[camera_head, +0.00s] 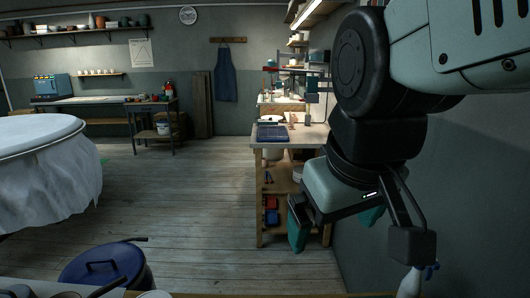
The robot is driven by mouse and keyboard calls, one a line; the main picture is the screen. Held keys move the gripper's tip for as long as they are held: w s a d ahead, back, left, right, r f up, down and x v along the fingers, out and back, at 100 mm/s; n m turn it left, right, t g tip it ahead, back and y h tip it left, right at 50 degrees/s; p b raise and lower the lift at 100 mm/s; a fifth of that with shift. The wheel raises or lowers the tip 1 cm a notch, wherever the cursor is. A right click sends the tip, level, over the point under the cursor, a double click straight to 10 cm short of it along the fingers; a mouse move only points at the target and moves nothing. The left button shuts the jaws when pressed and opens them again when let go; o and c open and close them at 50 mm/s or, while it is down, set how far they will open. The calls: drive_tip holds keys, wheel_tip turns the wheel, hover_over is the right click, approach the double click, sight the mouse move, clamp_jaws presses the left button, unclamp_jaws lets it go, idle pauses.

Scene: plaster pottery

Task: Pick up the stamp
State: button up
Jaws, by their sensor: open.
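My gripper (335,232) hangs in the right half of the view, fingers pointing down. Its two teal fingers are apart and I see nothing held between them. It is in front of the right side of the wooden workbench (292,140) and hides part of it. I cannot pick out the stamp for certain. Small items on the workbench are too small to name, and some may be hidden behind my arm.
A blue tray (272,132) lies on the workbench. Red and blue boxes (271,204) sit on its lower shelf. A cloth-draped round table (50,180) stands at left, a blue lidded bucket (105,268) at front left. The wall is close at right. The middle floor is clear.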

drive_tip(key=s+m, duration=0.1)
drive_tip(key=s+d+m, duration=0.1)
drive_tip(key=s, duration=0.1)
drive_tip(key=s+d+m+t, duration=0.1)
drive_tip(key=shift+s, duration=0.4)
drive_tip(key=shift+c, duration=0.6)
drive_tip(key=shift+s+d, duration=0.15)
drive_tip(key=shift+s, duration=0.05)
drive_tip(key=c, duration=0.5)
